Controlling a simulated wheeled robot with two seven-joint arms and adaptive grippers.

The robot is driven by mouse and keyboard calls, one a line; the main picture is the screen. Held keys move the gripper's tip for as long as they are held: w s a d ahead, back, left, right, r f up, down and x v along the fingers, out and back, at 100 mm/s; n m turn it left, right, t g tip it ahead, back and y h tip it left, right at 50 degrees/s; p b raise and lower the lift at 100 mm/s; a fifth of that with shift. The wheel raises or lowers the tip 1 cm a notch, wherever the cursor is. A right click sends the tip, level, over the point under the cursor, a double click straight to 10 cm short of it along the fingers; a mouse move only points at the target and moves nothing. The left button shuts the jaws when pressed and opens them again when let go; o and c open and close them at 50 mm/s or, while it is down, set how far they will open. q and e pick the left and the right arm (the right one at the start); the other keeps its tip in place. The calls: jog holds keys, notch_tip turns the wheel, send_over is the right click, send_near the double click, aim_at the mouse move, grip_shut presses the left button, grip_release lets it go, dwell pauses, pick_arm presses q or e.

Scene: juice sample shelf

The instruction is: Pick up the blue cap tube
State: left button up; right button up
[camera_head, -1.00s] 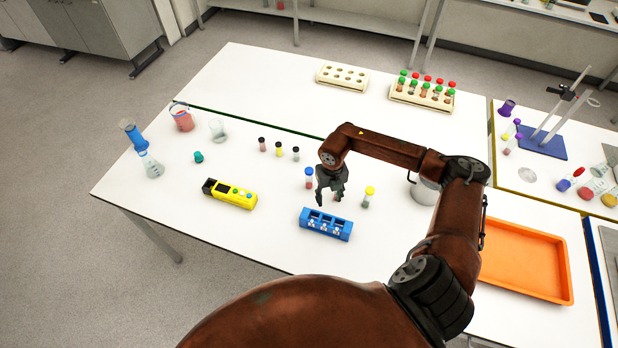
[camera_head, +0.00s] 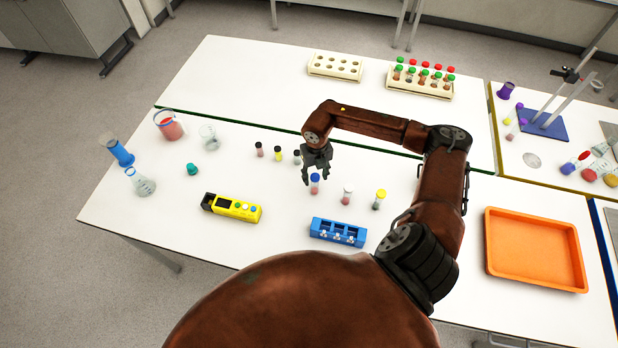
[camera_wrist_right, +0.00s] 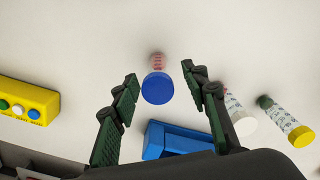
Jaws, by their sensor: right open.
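The blue cap tube (camera_head: 315,184) stands upright on the white table, with reddish contents below its cap. My right gripper (camera_head: 318,179) is open and points down just above and behind it. In the right wrist view, the blue cap (camera_wrist_right: 158,88) lies between the two open fingers of the right gripper (camera_wrist_right: 160,92), and neither finger touches it. My left gripper is not in view.
A white-capped tube (camera_head: 347,196) and a yellow-capped tube (camera_head: 379,199) stand close to the right. A blue rack (camera_head: 338,232) is in front. A yellow device (camera_head: 232,208) lies left. An orange tray (camera_head: 535,248) is far right.

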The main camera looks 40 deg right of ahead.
aim_at(315, 187)
jog(key=shift+a+f, duration=0.15)
jog(key=shift+f, duration=0.3)
jog(key=shift+a+f+p, duration=0.2)
jog(key=shift+f+p, duration=0.5)
jog(key=shift+f, duration=0.55)
notch_tip(315, 187, down, 3)
jog(key=shift+d+f+p, duration=0.1)
jog(key=shift+f+p, duration=0.1)
jog(key=shift+p, duration=0.35)
jog(key=shift+f, duration=0.3)
jog(key=shift+s, duration=0.1)
jog(key=c, duration=0.7)
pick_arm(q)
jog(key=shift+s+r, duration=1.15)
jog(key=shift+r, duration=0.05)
pick_arm(e)
grip_shut()
